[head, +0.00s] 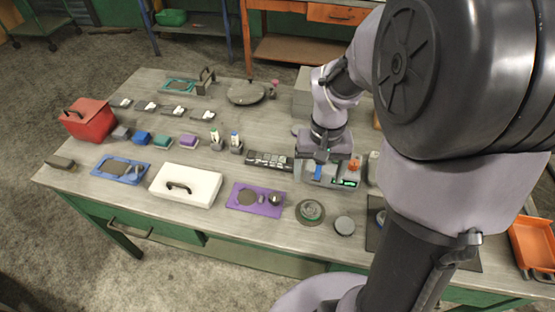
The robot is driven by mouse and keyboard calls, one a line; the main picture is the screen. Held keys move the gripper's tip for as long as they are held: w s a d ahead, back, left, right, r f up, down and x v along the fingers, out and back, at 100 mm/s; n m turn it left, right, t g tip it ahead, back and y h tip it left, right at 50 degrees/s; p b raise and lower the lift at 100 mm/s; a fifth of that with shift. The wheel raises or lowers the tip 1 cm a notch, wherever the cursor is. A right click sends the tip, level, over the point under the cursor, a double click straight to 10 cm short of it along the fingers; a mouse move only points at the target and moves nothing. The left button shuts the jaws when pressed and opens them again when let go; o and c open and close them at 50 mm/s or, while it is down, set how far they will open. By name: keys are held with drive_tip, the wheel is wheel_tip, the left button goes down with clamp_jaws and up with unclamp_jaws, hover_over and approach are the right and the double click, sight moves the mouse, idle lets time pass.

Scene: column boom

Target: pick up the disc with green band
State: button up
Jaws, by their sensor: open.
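The disc with green band (310,209) lies on a dark round base (311,220) near the front edge of the table, in the head view. My gripper (324,158) points down behind the disc and slightly to its right, over or just behind a grey device with a lit green display (349,183). My gripper is open and apart from the disc. Its fingertips are small and hard to make out against the device.
A plain grey disc (344,225) lies just right of the green-banded one. A purple mat (239,208) with a round knob lies to the left, and a white lidded box (187,192) beyond it. A dark strip of keys (270,161) lies behind. My arm hides the table's right part.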

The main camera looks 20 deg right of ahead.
drive_tip(key=b, duration=0.5)
hover_over(311, 210)
drive_tip(key=f, duration=1.1)
drive_tip(key=shift+s+d+f, duration=0.1)
drive_tip(key=shift+s+f, duration=0.1)
drive_tip(key=shift+s, duration=0.2)
drive_tip(key=f+b, duration=0.1)
drive_tip(key=f, duration=0.1)
drive_tip(key=f+b, duration=0.1)
drive_tip(key=f, duration=0.1)
drive_tip(key=w+f+b, duration=0.1)
drive_tip(key=f, duration=0.1)
drive_tip(key=shift+f, duration=0.15)
drive_tip(key=shift+r, duration=0.2)
drive_tip(key=shift+c, duration=0.7)
clamp_jaws()
drive_tip(key=shift+r, duration=0.1)
